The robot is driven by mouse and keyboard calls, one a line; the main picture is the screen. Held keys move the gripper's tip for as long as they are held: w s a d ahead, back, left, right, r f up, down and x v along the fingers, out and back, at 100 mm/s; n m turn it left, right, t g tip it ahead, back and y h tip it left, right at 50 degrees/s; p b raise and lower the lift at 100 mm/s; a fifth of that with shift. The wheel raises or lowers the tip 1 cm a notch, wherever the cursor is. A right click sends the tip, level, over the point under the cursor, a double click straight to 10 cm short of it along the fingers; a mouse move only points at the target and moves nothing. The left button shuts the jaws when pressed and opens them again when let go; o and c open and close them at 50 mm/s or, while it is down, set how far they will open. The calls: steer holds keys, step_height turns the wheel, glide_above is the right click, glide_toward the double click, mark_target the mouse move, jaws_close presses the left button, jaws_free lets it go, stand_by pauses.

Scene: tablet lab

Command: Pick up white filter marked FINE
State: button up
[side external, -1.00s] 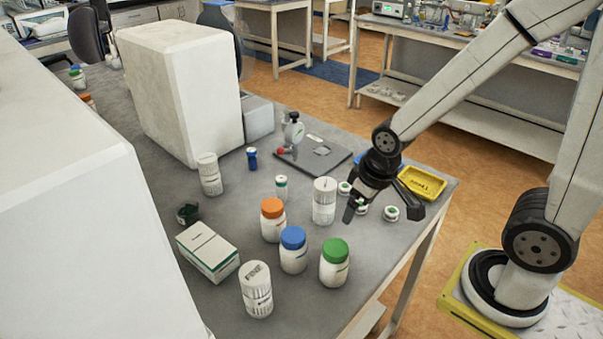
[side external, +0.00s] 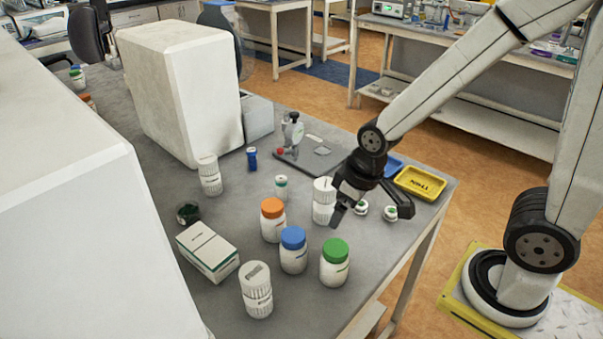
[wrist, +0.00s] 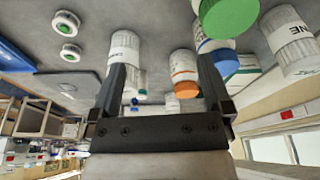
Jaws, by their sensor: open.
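The white filter marked FINE (side external: 256,290) is a ribbed white cylinder standing upright at the near end of the bench. In the wrist view a white filter (wrist: 290,40) at the right edge shows the letters "NE", partly cut off by the frame. My gripper (side external: 371,212) is open and empty above the bench's right side, well to the right of and behind the FINE filter. In the wrist view my gripper (wrist: 163,75) has its fingers spread, pointing toward the bottles.
Orange-capped (side external: 273,220), blue-capped (side external: 293,250) and green-capped (side external: 335,263) bottles stand between my gripper and the FINE filter. Other white filters stand behind (side external: 322,205) and at left (side external: 209,176). A white-green box (side external: 207,252) lies left. A yellow tray (side external: 420,183) sits right.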

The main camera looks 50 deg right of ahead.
steer(key=w+a+r+n+y, duration=0.1)
steer(key=a+n, duration=0.2)
steer(key=a, duration=0.2)
steer(key=w+a+n+y, duration=0.1)
steer(key=w+a+n, duration=0.1)
steer(key=a, duration=0.3)
steer(key=r+n+y, duration=0.1)
steer(key=r+n, duration=0.1)
steer(key=n, duration=0.3)
glide_above(258, 272)
steer(key=d, duration=0.2)
steer(key=shift+s+a+f, duration=0.1)
steer(key=shift+s+f, duration=0.15)
steer(key=shift+f, duration=0.1)
steer(key=shift+x, duration=1.25)
steer(key=shift+f+g, duration=0.1)
steer(key=shift+g, duration=0.2)
steer(key=shift+s+x, duration=0.15)
steer(key=shift+x, duration=1.1)
steer(key=shift+s+x, duration=0.1)
steer(key=shift+x, duration=1.15)
steer(key=shift+a, duration=0.1)
steer(key=shift+c, duration=0.2)
